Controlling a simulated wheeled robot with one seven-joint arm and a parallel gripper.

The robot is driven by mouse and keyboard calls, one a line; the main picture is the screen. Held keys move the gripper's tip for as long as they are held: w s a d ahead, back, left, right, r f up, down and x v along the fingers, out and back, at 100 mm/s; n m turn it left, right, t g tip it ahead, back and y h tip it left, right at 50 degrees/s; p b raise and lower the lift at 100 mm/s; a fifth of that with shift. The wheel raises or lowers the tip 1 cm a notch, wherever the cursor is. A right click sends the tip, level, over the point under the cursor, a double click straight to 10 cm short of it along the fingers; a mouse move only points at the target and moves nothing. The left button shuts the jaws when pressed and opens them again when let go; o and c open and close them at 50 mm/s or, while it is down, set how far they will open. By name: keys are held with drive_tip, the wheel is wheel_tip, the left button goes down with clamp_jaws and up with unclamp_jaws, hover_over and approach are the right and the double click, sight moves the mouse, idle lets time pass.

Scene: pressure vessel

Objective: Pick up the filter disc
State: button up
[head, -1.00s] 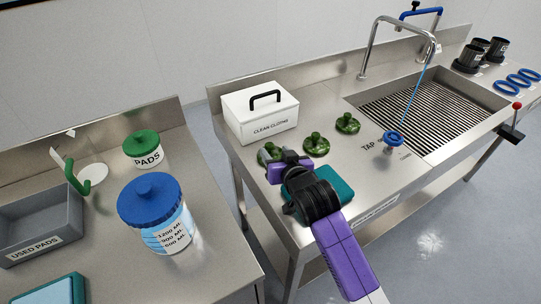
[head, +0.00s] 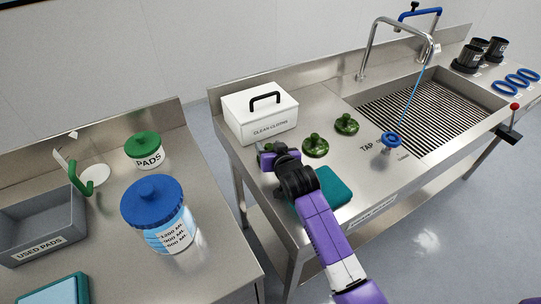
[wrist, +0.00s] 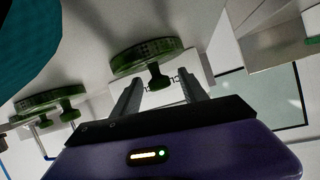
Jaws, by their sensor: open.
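Several green discs with a centre knob stand on the sink counter; I take these for filter discs. The nearest disc (wrist: 148,57) has its knob between and just beyond the tips of my gripper (wrist: 160,88) in the wrist view. My gripper (head: 266,156) is open and empty, and it largely covers that disc in the head view. The middle disc (head: 316,146) and the far disc (head: 346,125) stand to its right, apart from it. I cannot tell whether a finger touches the knob.
A white clean-cloths box (head: 261,114) stands behind the discs. A teal cloth (head: 327,190) lies beside my arm. A blue tap wheel (head: 391,140) and the sink (head: 430,115) are to the right. A separate left bench holds a blue-lidded jar (head: 158,215) and a grey bin (head: 40,222).

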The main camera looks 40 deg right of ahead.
clamp_jaws()
drive_tip(key=shift+r, duration=0.1)
